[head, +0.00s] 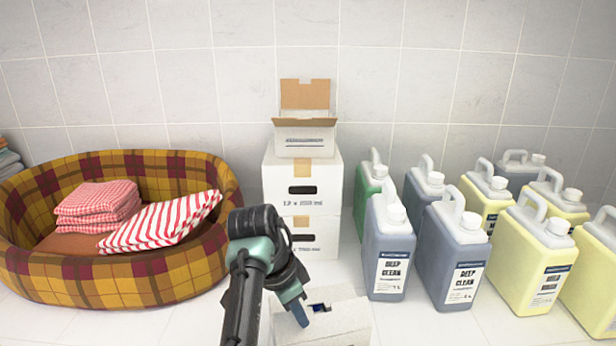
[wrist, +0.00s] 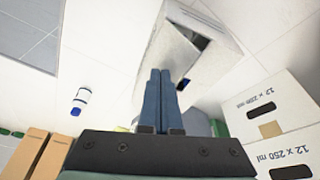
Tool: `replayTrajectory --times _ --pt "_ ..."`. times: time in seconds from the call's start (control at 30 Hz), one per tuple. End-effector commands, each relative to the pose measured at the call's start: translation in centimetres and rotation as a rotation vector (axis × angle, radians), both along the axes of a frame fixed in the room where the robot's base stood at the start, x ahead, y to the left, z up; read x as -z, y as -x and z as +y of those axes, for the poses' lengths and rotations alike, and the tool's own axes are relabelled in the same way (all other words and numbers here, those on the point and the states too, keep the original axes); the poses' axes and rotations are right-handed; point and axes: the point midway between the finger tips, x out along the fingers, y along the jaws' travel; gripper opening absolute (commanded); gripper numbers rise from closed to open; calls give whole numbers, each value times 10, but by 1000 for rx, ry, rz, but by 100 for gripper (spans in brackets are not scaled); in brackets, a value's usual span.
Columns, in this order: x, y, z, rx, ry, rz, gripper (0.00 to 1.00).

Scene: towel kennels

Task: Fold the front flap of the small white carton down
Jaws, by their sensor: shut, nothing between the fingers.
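A small white carton (head: 305,142) with brown inner faces sits on top of a stack of cartons in the head view. Its back flap (head: 305,94) stands upright and its front flap (head: 302,122) sticks out toward me, unfolded. My gripper (head: 302,318) is in front of the stack, low and pointing down, its blue fingers together and empty. Its fingertips are at a second white box (head: 345,322) near the bottom edge; I cannot tell whether they touch. The wrist view shows the shut fingers (wrist: 161,75) pointing toward a white box (wrist: 198,48) with a dark gap.
Two larger white cartons (head: 275,190) are stacked under the small one. Several jugs (head: 390,260) stand close on the right. A plaid pet bed (head: 90,275) with striped towels (head: 160,225) is on the left. A tiled wall (head: 400,60) closes the back.

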Motion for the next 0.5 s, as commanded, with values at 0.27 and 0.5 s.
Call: replayTrajectory --times 0.27,0.5 --pt "1 -11 3 1 -1 0 0" --pt "8 -11 3 0 0 1 0"
